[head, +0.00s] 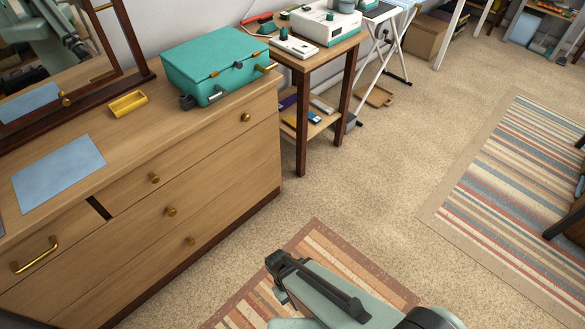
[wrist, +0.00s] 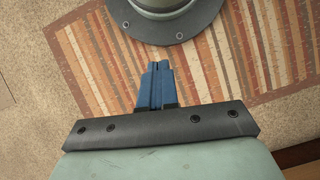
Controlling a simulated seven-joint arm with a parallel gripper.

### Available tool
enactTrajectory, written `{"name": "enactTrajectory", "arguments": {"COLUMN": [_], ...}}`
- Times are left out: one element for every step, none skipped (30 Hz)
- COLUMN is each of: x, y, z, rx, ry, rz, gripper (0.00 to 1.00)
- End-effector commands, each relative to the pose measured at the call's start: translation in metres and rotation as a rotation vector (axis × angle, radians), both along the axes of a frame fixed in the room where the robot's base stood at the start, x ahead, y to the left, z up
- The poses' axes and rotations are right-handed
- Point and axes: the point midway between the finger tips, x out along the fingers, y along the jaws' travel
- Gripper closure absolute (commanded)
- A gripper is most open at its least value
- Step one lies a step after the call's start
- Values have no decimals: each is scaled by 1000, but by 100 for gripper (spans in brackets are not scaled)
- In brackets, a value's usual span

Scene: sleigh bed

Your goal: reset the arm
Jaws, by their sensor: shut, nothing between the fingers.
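My gripper shows in the wrist view (wrist: 157,84) with its two blue fingers together and nothing between them. It points down over a striped rug (wrist: 95,60) and beside the round grey foot of my own base. In the head view my arm reaches in from the bottom edge, above the same striped rug (head: 312,240). The fingers themselves are hard to make out in the head view. The arm is apart from the furniture.
A wooden dresser (head: 215,150) stands at the left with a teal box (head: 205,65), a yellow tray (head: 128,103) and a blue mat (head: 60,172) on top. A small side table (head: 340,48) stands behind it. Carpet (head: 375,150) between the dresser and the right rug (head: 520,180) is clear.

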Motion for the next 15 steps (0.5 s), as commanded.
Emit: {"name": "enactTrajectory", "arguments": {"x": [-1,-2,-2,-3,-3,-4,-5,-6,-7,-8,-9,-11,-12,-13,-14], "y": [-13,-19,-27,-33,-38,-46,-52,-57,-64,-69,-74,-81,-86,-91,-97], "z": [0,-1,-2,-2,-3,-4,-5,-5,-6,-7,-8,-9,-9,-10,-11], "rx": [-7,-9,-12,-15,-18,-21,-23,-26,-28,-30,-31,-34,-35,-37,-38], "ry": [9,13,19,23,28,34,38,43,49,52,56,63,67,71,77], "rz": [-36,-54,-79,-97,-115,-140,-159,-177,-201,-220,-238,-263,-280,-300,-323], "gripper": [100,100,100,100,100,100,100,100,100,100,100,100,100,100,100]}}
